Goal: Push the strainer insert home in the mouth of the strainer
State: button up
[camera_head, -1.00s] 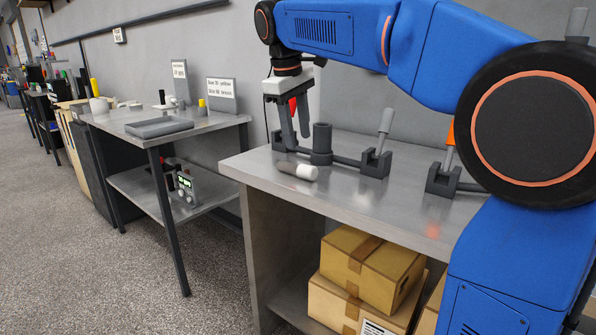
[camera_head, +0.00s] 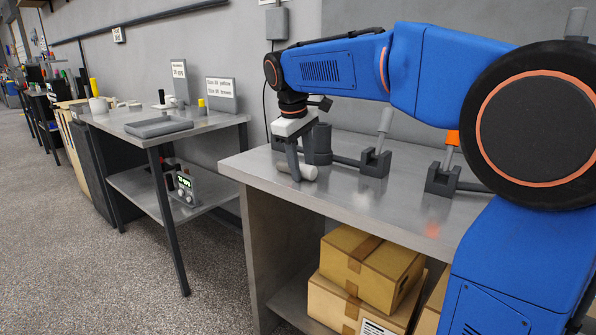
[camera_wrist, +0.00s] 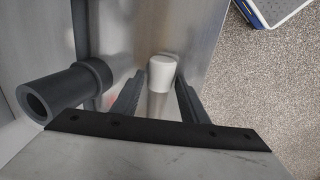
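The strainer insert, a short cylinder with a white end, lies on its side on the bench in the head view (camera_head: 308,173). Its white end shows in the wrist view (camera_wrist: 162,70). My gripper (camera_wrist: 160,88) is open, with one finger on each side of the insert and narrow gaps visible. In the head view, my gripper (camera_head: 294,172) points down at the insert and a finger hides part of it. The strainer, a dark grey upright cylinder (camera_head: 321,144), stands just behind the insert. Its open, hollow mouth shows at left in the wrist view (camera_wrist: 38,104).
Dark pipe joins the strainer to a valve block (camera_head: 375,163) with a grey lever. Another block (camera_head: 442,182) stands further right. The bench (camera_head: 400,215) is clear in front. A second table (camera_head: 205,137) with a grey tray stands left.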

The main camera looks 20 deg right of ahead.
jog(key=shift+c, duration=0.6)
jog(key=c, duration=0.7)
jog(key=shift+r, duration=0.1)
jog(key=shift+c, duration=0.2)
